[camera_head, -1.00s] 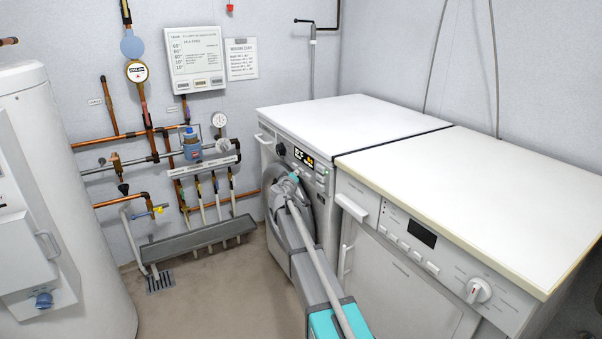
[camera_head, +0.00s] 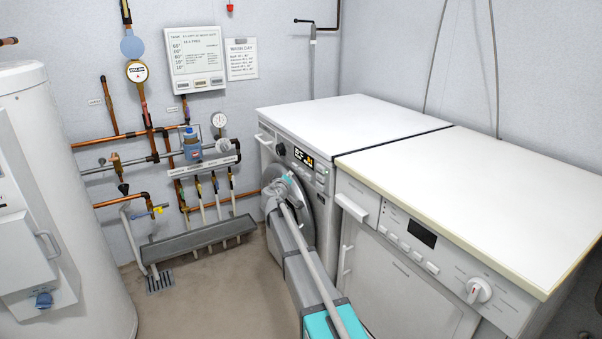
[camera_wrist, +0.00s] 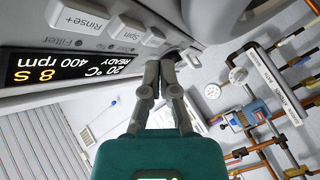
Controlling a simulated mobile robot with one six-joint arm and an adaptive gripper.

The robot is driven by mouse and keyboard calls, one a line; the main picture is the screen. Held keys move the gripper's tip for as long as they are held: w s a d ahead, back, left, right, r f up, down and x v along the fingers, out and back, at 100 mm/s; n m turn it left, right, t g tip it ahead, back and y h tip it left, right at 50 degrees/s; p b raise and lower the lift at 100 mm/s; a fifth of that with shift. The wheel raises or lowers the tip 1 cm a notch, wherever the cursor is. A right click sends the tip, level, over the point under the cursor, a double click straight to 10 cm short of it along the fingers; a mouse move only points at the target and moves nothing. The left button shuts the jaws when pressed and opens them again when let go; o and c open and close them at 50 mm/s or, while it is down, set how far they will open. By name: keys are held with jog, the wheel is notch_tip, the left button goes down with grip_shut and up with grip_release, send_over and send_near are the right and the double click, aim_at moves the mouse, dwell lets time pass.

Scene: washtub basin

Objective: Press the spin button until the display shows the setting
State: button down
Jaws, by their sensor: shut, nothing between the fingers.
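The washing machine (camera_head: 335,118) stands against the wall, with its lit display (camera_head: 303,157) on the front panel. In the wrist view the panel is upside down, and the display (camera_wrist: 60,68) reads 20 °C, READY, 400 rpm and 8 S. The white spin button (camera_wrist: 125,27), labelled "Spin", sits beside the Rinse+ button (camera_wrist: 78,18). My gripper (camera_wrist: 160,66) is shut and empty, with its fingertips in front of the panel and apart from the spin button in the picture. In the head view my gripper (camera_head: 274,188) is by the round door, below the panel.
A second white appliance (camera_head: 430,240) with a dark display and knob stands to the right. Copper pipes (camera_head: 150,135) and a grey trough (camera_head: 200,238) line the wall at left. A white tank (camera_head: 65,190) stands far left. The floor between is clear.

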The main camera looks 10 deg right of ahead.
jog(key=a, duration=0.1)
jog(key=s+a, duration=0.1)
jog(key=a, duration=0.1)
dwell(0.4)
dwell(1.2)
jog(key=s+d+f+m+g, duration=0.2)
jog(key=s+d+f+g, duration=0.15)
jog(key=s, duration=0.45)
jog(key=s+d+f+m+g, duration=0.2)
jog(key=s+f+g, duration=0.15)
jog(key=s, duration=0.45)
jog(key=s+d+f+m+g, duration=0.1)
jog(key=s+d+f+g, duration=0.15)
jog(key=s+f, duration=0.4)
jog(key=s+a+f+g+y, duration=0.2)
jog(key=s+a+g+y, duration=0.15)
jog(key=s, duration=0.75)
jog(key=s+a+f+g+y, duration=0.2)
jog(key=s+y, duration=0.2)
jog(key=s, duration=0.6)
notch_tip(320, 180, up, 35)
jog(key=p, duration=3.5)
jog(key=shift+s+a+r, duration=0.15)
jog(key=shift+s+r, duration=0.05)
jog(key=shift+s, duration=0.2)
